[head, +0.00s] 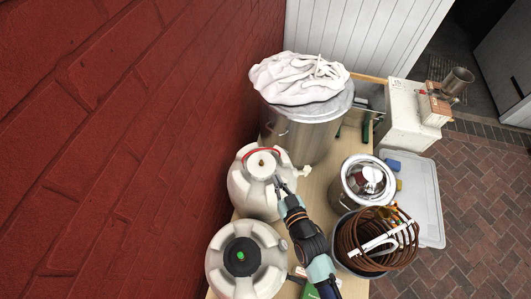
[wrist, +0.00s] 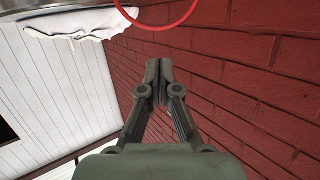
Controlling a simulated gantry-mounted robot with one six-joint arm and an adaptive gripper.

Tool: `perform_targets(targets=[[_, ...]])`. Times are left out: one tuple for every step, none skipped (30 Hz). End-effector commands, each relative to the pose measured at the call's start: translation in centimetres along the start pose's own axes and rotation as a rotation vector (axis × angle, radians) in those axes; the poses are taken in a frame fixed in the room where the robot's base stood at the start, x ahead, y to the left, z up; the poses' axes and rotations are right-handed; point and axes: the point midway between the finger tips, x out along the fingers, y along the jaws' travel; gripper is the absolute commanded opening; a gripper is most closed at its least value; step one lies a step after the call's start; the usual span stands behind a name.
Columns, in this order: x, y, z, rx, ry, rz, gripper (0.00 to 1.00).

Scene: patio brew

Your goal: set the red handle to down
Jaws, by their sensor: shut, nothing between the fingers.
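The red handle (head: 262,150) is a thin curved bar at the top of a white, round keg (head: 246,194) beside the brick wall. In the wrist view the handle (wrist: 153,29) is a red arc at the top edge, partly cut off by the frame. I cannot tell its exact tilt. My gripper (head: 277,180) is over the right front of the keg top, in front of the handle and apart from it. In the wrist view my gripper (wrist: 159,66) has its fingertips together with nothing between them, and the arc lies beyond them.
A second white keg (head: 214,267) stands in front. A large metal pot (head: 285,139) with white cloth (head: 300,78) is behind. A shiny lidded pot (head: 349,190) and a copper coil (head: 352,235) stand to the right. The brick wall (head: 120,150) bounds the left.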

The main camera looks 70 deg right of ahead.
Motion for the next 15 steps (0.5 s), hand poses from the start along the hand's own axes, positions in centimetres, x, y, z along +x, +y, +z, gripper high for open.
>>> perform_targets(targets=[[1.1,0.0,-0.2,-0.001,0.003,-0.001,0.0],[1.7,0.0,-0.1,-0.001,0.003,-0.001,0.0],[2.6,-0.1,-0.1,0.0,0.003,-0.001,0.0],[3.3,-0.1,-0.2,0.0,0.003,-0.001,0.0],[3.9,-0.1,-0.2,0.0,0.003,-0.001,0.0],[4.8,-0.1,-0.1,0.0,0.002,-0.001,0.0],[5.5,-0.1,-0.1,-0.001,0.003,-0.001,0.0],[6.2,-0.1,-0.1,-0.001,0.003,-0.001,0.0],[7.0,-0.1,-0.1,-0.001,0.002,-0.001,0.0],[7.7,-0.1,-0.1,-0.001,0.003,-0.001,0.0],[8.3,-0.1,-0.1,0.0,0.002,-0.001,0.0],[9.0,-0.1,-0.1,0.0,0.003,-0.001,0.0],[9.6,-0.1,-0.1,0.0,0.002,-0.001,0.0],[10.1,-0.1,-0.1,0.0,0.003,-0.001,0.0],[10.6,-0.1,-0.1,0.0,0.003,-0.002,0.0]])
